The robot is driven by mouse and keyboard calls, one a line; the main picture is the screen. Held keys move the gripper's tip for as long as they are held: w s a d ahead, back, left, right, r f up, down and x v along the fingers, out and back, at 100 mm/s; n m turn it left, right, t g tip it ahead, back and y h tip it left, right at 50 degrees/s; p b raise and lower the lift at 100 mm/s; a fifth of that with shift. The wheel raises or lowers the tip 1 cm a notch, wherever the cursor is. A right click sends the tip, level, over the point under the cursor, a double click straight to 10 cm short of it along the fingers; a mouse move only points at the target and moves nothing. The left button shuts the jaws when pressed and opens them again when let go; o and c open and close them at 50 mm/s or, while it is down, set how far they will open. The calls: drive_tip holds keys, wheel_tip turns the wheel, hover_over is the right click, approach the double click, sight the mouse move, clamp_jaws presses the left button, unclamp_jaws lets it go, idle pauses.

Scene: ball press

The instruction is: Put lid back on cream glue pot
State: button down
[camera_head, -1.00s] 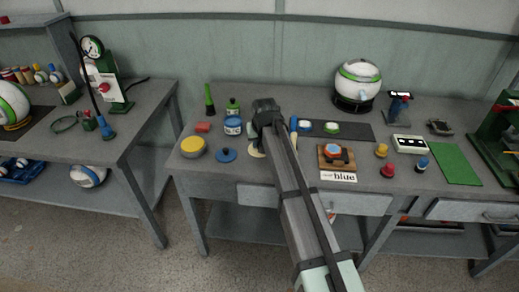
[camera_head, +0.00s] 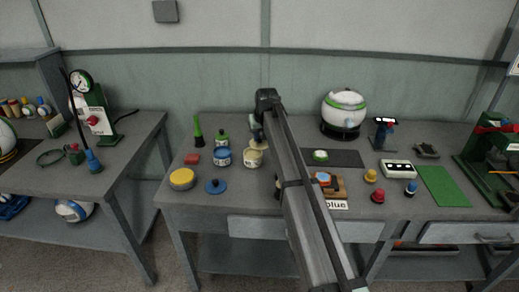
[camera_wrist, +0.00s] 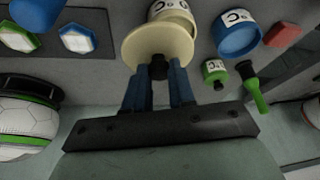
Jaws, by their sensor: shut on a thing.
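My gripper (camera_wrist: 158,74) is shut on the dark knob of the cream lid (camera_wrist: 150,45) in the wrist view. The lid is a wide round disc, held over the worktop. The cream glue pot (camera_wrist: 174,10) shows partly beyond the lid, with a dark letter on its pale label. Whether lid and pot touch I cannot tell. In the head view the cream glue pot (camera_head: 253,158) stands upright just in front of my gripper (camera_head: 258,132), and the cream lid (camera_head: 259,144) shows as a thin pale edge behind it, partly hidden by my arm.
A blue pot (camera_head: 222,157) stands left of the cream pot, with a blue lid (camera_head: 215,186) in front. A dark mat (camera_head: 345,158) lies to the right.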

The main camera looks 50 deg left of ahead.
drive_tip(key=a, duration=0.1)
drive_tip(key=a+n, duration=0.2)
drive_tip(key=shift+w+a+r+g, duration=0.35)
drive_tip(key=shift+w+a+g, duration=0.05)
drive_tip(key=shift+s+a+n, duration=0.2)
drive_tip(key=shift+n, duration=0.4)
drive_tip(key=shift+s+d+n+g, duration=0.1)
drive_tip(key=shift+s+n+g, duration=0.2)
drive_tip(key=shift+n, duration=0.35)
drive_tip(key=shift+s+n+g, duration=0.1)
drive_tip(key=shift+n+g, duration=0.3)
drive_tip(key=shift+n, duration=0.25)
drive_tip(key=shift+f, duration=0.2)
drive_tip(key=shift+f, duration=3)
drive_tip(key=shift+f, duration=0.15)
drive_tip(key=c, duration=0.9)
unclamp_jaws()
drive_tip(key=shift+o, duration=0.6)
